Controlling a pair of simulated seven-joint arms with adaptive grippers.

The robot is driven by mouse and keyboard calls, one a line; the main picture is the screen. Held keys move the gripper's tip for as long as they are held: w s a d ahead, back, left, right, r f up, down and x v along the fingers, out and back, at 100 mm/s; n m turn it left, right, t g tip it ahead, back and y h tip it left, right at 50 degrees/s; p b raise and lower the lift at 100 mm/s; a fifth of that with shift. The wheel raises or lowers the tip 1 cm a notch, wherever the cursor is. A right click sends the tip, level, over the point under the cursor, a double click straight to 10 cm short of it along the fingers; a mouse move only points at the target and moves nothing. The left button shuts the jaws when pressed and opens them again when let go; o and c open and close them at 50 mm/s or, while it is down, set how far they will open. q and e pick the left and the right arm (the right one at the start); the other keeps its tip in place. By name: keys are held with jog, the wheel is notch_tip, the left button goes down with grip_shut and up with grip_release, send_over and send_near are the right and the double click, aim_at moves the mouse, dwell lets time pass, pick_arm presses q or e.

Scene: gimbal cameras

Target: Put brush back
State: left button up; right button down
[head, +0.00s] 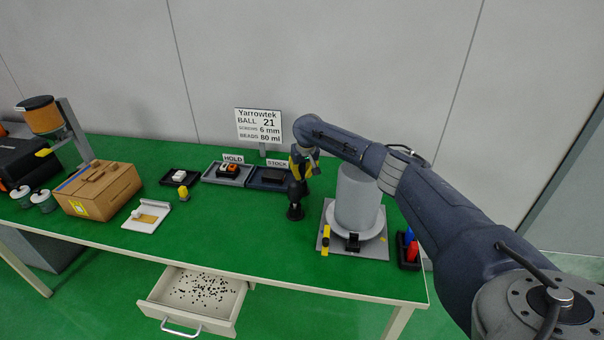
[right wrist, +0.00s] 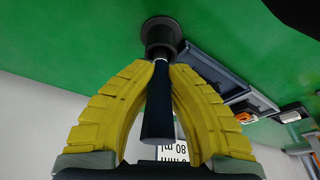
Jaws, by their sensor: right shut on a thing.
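The brush (head: 297,188) is dark and stands about upright at the round black holder (head: 295,212), right of the table's middle. My right gripper (head: 301,166) comes down on it from above, shut on its handle. In the right wrist view the yellow fingers (right wrist: 161,78) close on both sides of the dark brush handle (right wrist: 157,108). Its far end meets the black round holder (right wrist: 160,34). I cannot tell how deep the brush sits in it; the bristles are hidden. My left gripper is not in view.
Right of the holder stands a grey cylinder (head: 357,195) on a grey plate. Behind are the STOCK tray (head: 268,186), HOLD tray (head: 215,178) and sign (head: 258,126). A cardboard box (head: 98,190) is left. The drawer (head: 194,295) is open with dark beads inside.

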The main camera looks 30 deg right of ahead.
jog(key=c, duration=1.4)
grip_release()
jog(key=shift+c, duration=0.2)
jog(key=shift+r, duration=0.1)
jog(key=v, duration=1.2)
